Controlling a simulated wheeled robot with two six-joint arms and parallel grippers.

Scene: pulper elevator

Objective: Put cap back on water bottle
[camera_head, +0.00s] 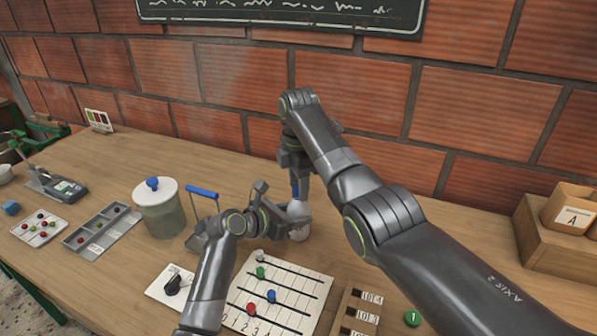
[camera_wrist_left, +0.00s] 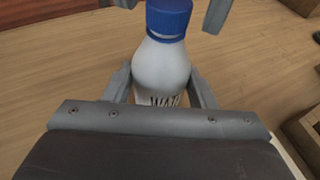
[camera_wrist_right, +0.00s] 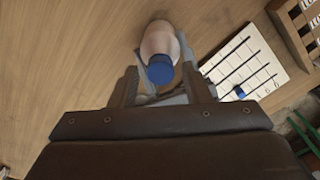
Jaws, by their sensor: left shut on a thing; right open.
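The white water bottle (camera_wrist_left: 160,72) stands upright on the table, with dark print low on its side. The blue cap (camera_wrist_left: 169,17) sits at the top of its neck, with a thin pale line below it; I cannot tell whether it is fully seated. My left gripper (camera_wrist_left: 162,88) is shut on the bottle's body, one finger on each side. My right gripper (camera_wrist_right: 163,84) is open above, its fingers on either side of the cap. In the head view the bottle (camera_head: 299,218) is partly hidden by my grippers, and the cap (camera_head: 295,188) shows narrowly.
A lidded canister (camera_head: 160,215) with a blue knob stands left of my left arm. A white grid board (camera_head: 310,292) with coloured pegs lies in front, beside a wooden lot rack (camera_head: 343,318). Box A (camera_head: 570,212) is at far right. The brick wall (camera_head: 470,115) is behind.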

